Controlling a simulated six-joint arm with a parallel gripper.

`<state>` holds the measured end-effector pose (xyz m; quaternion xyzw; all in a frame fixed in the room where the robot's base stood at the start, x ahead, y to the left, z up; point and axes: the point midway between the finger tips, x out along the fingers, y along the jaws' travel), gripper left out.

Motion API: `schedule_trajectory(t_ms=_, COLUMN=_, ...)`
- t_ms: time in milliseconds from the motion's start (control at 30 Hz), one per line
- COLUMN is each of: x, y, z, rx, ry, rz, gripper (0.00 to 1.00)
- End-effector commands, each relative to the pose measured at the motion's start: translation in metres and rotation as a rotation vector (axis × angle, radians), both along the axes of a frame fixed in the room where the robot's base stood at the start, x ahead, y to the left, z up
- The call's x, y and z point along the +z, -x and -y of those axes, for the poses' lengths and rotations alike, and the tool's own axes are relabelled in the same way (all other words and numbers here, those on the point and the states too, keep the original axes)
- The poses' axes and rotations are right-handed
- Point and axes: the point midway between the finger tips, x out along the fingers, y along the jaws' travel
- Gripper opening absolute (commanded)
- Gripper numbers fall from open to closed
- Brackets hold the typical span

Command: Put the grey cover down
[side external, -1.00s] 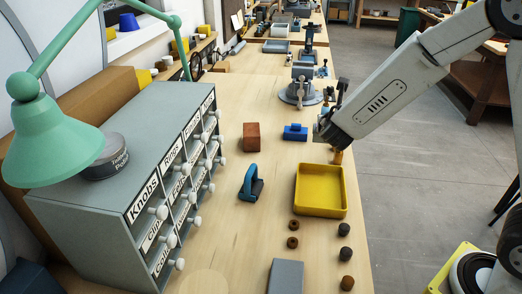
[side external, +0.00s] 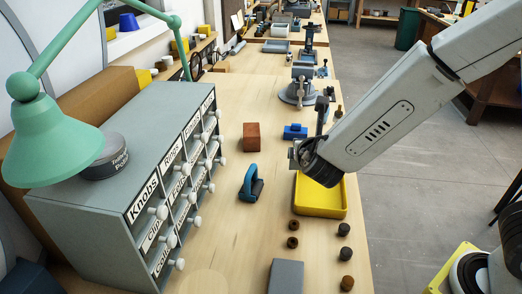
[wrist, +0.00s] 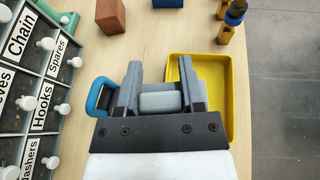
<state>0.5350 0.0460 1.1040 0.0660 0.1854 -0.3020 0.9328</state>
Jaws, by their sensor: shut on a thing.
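My gripper (wrist: 161,68) is shut on a small grey piece, which I take to be the grey cover (wrist: 160,102), in the wrist view. The piece sits between the two dark grey fingers, and part of it is hidden by them. In the side view my gripper (side external: 294,153) is at the far left corner of the yellow tray (side external: 322,207), above the bench. What lies under the held piece is hidden. A blue-handled tool (side external: 251,184) stands just left of the gripper; it also shows in the wrist view (wrist: 98,97), partly covered by a finger.
A red-brown block (side external: 251,136) and a blue block (side external: 295,131) stand farther back. Several small brown and dark rings and knobs lie nearer, beside a grey slab (side external: 286,277). A labelled drawer cabinet (side external: 140,165) and green lamp (side external: 50,150) fill the left. Bare bench lies between cabinet and tool.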

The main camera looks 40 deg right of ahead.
Motion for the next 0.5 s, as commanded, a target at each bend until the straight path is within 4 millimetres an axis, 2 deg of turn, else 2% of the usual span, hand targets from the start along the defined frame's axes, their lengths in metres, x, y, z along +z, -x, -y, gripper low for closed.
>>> schedule_trajectory(t_ms=33, x=0.001, y=0.006, z=-0.012, rx=0.021, ry=0.0, rz=0.002, gripper=0.0)
schedule_trajectory(t_ms=200, x=0.001, y=0.028, z=-0.046, rx=0.074, ry=0.0, rz=0.001, gripper=0.0)
schedule_trajectory(t_ms=500, x=0.001, y=0.072, z=-0.094, rx=0.166, ry=0.004, rz=-0.002, gripper=0.0)
